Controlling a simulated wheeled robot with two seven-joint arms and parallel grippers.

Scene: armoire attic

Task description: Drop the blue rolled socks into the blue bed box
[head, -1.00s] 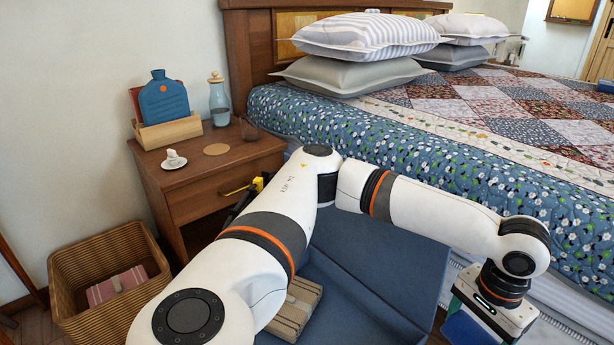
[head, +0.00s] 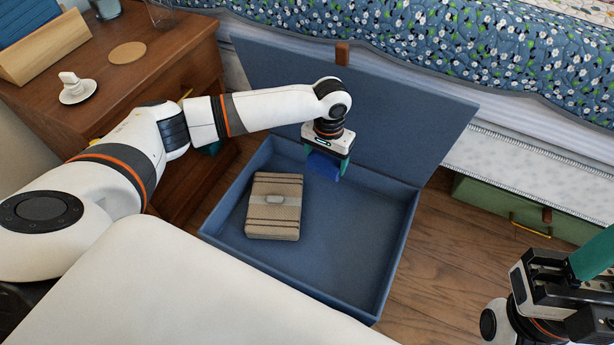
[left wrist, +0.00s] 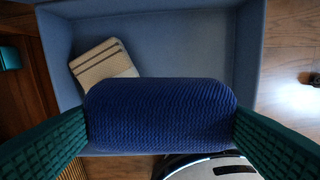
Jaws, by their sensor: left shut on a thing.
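The blue rolled socks (head: 323,165) are a dark blue roll. My left gripper (head: 326,168) is shut on them and holds them over the far part of the blue bed box. In the left wrist view the socks (left wrist: 160,115) sit between the two green fingers, with the box floor behind them. The blue bed box (head: 398,255) stands open on the floor with its lid (head: 400,115) raised against the bed side. A folded beige bundle (head: 274,205) lies inside at the left. My right gripper shows only partly at the lower right edge, its fingertips unclear.
The wooden nightstand (head: 150,75) with a small white figure on a dish (head: 76,88) stands at the left. A green drawer box (head: 520,212) is under the bed at the right. The middle and right of the bed box floor are bare.

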